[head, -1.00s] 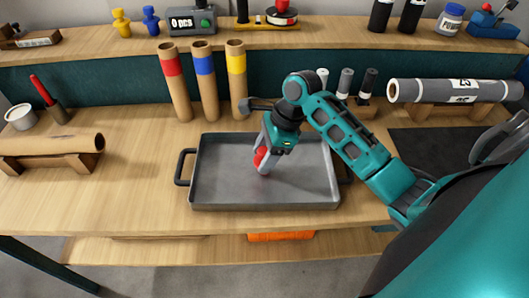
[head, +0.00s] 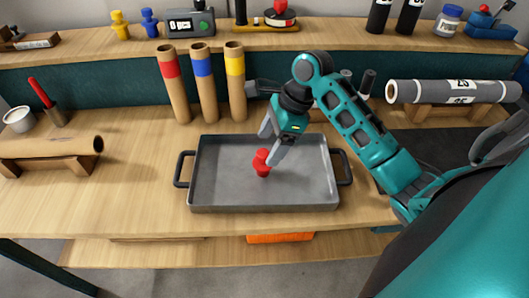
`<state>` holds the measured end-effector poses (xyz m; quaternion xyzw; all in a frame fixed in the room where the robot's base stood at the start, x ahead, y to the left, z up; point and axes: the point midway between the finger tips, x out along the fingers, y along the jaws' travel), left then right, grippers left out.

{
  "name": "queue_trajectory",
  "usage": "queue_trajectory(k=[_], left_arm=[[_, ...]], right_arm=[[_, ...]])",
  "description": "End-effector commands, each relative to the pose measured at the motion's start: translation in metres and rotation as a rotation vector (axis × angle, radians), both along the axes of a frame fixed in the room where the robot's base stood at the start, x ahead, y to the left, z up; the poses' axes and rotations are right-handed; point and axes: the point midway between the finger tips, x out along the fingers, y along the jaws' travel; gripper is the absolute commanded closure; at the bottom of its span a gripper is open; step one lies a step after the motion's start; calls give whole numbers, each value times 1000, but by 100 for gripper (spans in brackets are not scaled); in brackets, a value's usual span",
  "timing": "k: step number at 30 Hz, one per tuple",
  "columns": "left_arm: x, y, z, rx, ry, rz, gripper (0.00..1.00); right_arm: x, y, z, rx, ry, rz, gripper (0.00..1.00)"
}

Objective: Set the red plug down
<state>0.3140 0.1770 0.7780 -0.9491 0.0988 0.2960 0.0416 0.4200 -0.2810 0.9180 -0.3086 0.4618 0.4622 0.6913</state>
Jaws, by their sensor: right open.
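The red plug (head: 262,164) stands in the grey metal tray (head: 215,185), a little left of the tray's middle. It looks upright. My right gripper (head: 271,149) is open just above the plug, its fingers spread to either side and pointing down. One finger passes close to the plug's right side; I cannot tell whether it touches. My left gripper is not in view.
Three cardboard tubes with red, blue and yellow bands (head: 204,85) stand behind the tray. A brown roll (head: 50,146) rests on a cradle at left. A grey roll (head: 450,91) lies at right. A yellow plug (head: 120,25) and blue plug (head: 150,21) stand on the shelf.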

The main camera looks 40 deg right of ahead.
Motion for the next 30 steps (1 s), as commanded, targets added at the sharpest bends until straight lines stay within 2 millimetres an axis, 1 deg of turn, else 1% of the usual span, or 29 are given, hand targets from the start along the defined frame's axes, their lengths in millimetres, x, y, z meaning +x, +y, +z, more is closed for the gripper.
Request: queue_trajectory(k=[1, 6, 9, 12, 17, 30], left_arm=[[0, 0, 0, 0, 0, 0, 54], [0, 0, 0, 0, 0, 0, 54], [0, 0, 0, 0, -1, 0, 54], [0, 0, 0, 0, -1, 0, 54], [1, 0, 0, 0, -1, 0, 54], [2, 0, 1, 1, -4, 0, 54]], right_arm=[[-1, -5, 12, -2, -4, -1, 21], [-6, -17, 43, -2, -4, -1, 21], [-8, -22, 56, -1, -3, 0, 21], [-10, -24, 64, 0, -1, 1, 21], [-11, -26, 68, 0, 0, 0, 21], [-11, -26, 68, 0, 0, 0, 21]])
